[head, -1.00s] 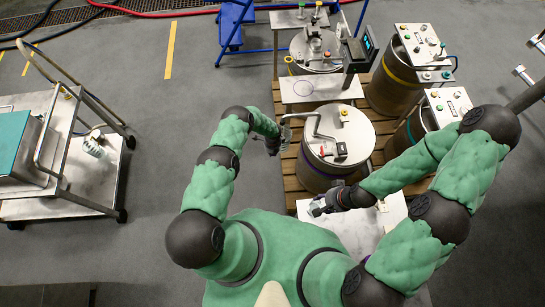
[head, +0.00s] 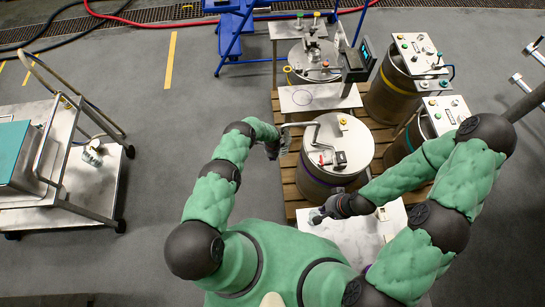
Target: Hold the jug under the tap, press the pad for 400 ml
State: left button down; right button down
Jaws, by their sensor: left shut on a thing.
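A drum (head: 318,158) with a pale lid stands on a pallet right of my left gripper. A bent metal pipe (head: 312,124), which looks like the tap, rises from the lid and reaches left toward that gripper. My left gripper (head: 278,150) is shut on a small clear thing, apparently the jug (head: 285,141), near the pipe's outer end. Whether the jug is exactly under the outlet I cannot tell. My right gripper (head: 319,214) is low over the white table, and its fingers are too small to read. A small box (head: 381,214) on that table may be the pad.
The white table (head: 350,240) is mostly bare. More drums with button panels (head: 417,53) stand at the back right, with a dark display (head: 366,48) near them. A metal cart (head: 92,185) is at the left. Grey floor between cart and drums is free.

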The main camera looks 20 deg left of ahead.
jog(key=w+d+f+t+h, duration=0.15)
jog(key=w+f, duration=0.35)
jog(key=w, duration=0.5)
jog(key=w+d+f+t+h, duration=0.1)
jog(key=w+d+f, duration=0.3)
jog(key=w, duration=0.6)
jog(key=t+h, duration=0.2)
send_over(342, 155)
jog(key=s, duration=0.1)
jog(key=shift+n+g, duration=0.25)
jog(key=shift+n, duration=0.15)
notch_tip(342, 155, down, 6)
jog(key=shift+s+a+r, duration=0.1)
jog(key=shift+s, duration=0.05)
jog(key=shift+f, duration=3.1)
jog(key=shift+r, duration=0.1)
jog(key=shift+r, duration=1.2)
